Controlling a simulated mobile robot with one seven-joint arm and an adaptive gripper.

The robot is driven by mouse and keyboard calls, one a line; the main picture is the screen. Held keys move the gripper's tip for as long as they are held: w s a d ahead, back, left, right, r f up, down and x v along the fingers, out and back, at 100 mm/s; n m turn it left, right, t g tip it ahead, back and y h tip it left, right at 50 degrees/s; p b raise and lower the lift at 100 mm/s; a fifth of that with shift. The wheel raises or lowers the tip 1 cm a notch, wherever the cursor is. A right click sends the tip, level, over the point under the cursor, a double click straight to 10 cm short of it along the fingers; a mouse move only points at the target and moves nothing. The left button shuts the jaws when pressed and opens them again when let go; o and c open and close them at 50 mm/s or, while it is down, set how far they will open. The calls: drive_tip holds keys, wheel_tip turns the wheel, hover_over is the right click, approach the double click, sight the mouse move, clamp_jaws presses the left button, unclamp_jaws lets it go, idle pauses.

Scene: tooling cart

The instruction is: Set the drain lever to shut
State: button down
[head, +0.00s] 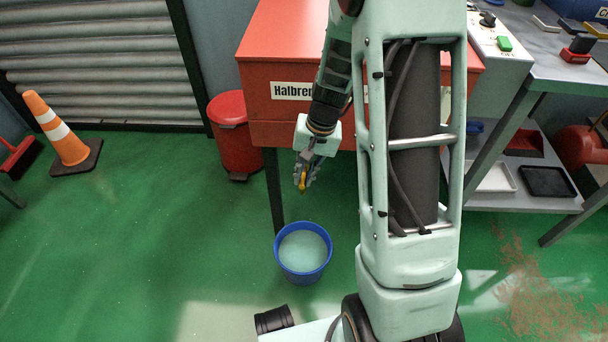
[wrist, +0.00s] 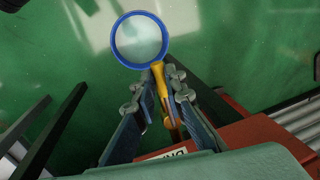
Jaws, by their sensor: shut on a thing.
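The yellow drain lever (wrist: 159,75) lies between the fingers of my gripper (wrist: 160,88) in the wrist view. My gripper is shut on it. In the head view my gripper (head: 304,177) is low in front of the red tank (head: 262,52), with a bit of the yellow lever (head: 302,182) showing at its fingertips. The valve body behind the lever is mostly hidden by the fingers. A partly covered white label (wrist: 168,153) shows on the red tank's edge in the wrist view. I cannot tell the lever's exact setting.
A blue bucket (head: 303,271) of pale liquid stands on the green floor below my gripper. A red bin (head: 233,140) stands left of the tank's leg. A grey bench (head: 545,76) is at right, and a traffic cone (head: 60,131) at far left.

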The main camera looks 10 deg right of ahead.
drive_tip(key=shift+d, duration=0.1)
drive_tip(key=d+n+g+p, duration=0.1)
drive_tip(key=d+n, duration=0.5)
drive_tip(key=n, duration=0.3)
drive_tip(key=shift+w+g, duration=0.3)
drive_tip(key=shift+w, duration=0.15)
drive_tip(key=shift+d, duration=0.1)
drive_tip(key=c, duration=2)
unclamp_jaws()
drive_tip(key=shift+o, duration=0.2)
